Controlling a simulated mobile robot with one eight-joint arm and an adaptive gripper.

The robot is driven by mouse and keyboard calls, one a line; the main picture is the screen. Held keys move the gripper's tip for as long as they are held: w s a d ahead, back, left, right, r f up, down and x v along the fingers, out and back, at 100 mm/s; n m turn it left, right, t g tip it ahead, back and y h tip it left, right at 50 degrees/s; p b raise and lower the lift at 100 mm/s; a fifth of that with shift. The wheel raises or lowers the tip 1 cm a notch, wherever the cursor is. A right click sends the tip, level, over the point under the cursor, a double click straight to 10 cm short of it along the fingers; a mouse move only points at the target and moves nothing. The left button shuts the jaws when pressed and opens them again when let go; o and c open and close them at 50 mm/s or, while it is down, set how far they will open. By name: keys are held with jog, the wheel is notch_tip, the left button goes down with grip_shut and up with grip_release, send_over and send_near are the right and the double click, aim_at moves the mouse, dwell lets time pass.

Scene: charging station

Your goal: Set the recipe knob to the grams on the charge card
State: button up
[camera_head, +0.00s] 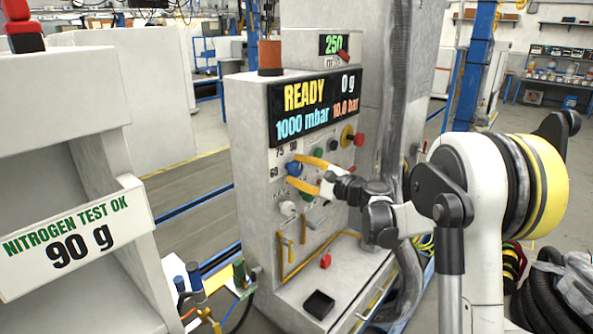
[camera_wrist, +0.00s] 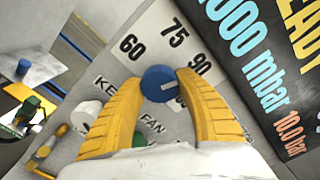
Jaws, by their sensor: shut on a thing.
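The charge card (camera_head: 78,238) at the left reads "NITROGEN TEST OK 90 g". The blue recipe knob (camera_head: 293,168) is on the front of the grey charging station (camera_head: 252,205). It also shows in the wrist view (camera_wrist: 158,84), with 60, 75 and 90 printed in an arc around it. A small pale mark shows on the knob, but I cannot tell exactly which number it points to. My gripper (camera_head: 296,169) has its yellow fingers on both sides of the knob, shut on it. The fingers hide part of the panel below the knob.
The station's display (camera_head: 315,108) reads READY, 0 g, 1000 mbar and 10.0 bar. Yellow pipes and a black tray (camera_head: 318,304) are below.

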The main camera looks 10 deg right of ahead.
jog(key=shift+m, duration=0.8)
jog(key=o, duration=1.2)
jog(key=v, duration=1.2)
